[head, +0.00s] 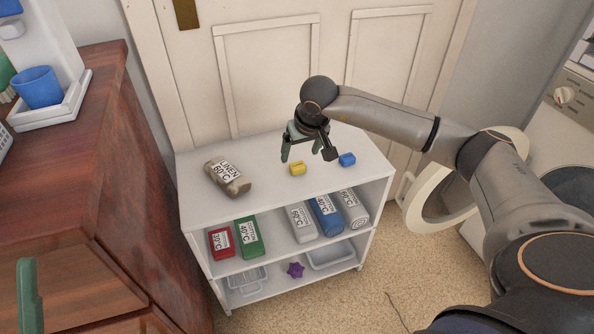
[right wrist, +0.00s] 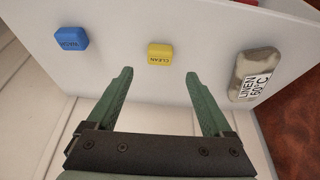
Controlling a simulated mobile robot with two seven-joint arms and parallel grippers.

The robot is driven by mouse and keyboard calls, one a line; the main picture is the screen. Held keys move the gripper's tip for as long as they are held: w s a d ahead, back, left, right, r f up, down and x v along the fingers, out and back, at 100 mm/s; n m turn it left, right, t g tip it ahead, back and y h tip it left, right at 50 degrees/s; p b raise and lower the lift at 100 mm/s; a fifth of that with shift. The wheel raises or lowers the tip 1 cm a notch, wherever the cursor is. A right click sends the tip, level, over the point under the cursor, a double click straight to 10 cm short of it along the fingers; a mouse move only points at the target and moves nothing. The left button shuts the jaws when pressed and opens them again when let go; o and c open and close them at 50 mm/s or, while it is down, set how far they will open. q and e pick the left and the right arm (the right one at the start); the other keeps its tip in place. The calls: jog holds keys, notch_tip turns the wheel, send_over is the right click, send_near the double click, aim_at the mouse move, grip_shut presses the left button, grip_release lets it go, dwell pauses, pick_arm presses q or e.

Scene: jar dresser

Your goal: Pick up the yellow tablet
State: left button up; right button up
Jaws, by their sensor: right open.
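The yellow tablet (head: 298,168) lies on the white top of the shelf unit. In the right wrist view the yellow tablet (right wrist: 160,54) reads "CLEAN" and sits just beyond the fingertips, between their lines. My right gripper (head: 308,155) is open and empty, above the shelf top near the tablet; its fingers also show in the right wrist view (right wrist: 158,72). It does not touch the tablet. Of my left gripper only a green finger (head: 28,296) shows at the lower left of the head view.
A blue tablet (head: 347,159) lies to the right of the yellow one. A "LINEN 60°C" container (head: 227,178) lies to the left. The shelf unit (head: 195,222) holds several boxes below. A wooden dresser (head: 105,130) stands left; a door is behind.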

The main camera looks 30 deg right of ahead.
aim_at(297, 164)
jog(key=b+x, duration=0.2)
jog(key=x, duration=0.3)
jog(key=shift+s+f, duration=0.1)
jog(key=shift+f, duration=0.05)
jog(key=shift+w+f, duration=0.2)
jog(key=shift+f, duration=0.15)
jog(key=shift+d, duration=0.1)
grip_shut()
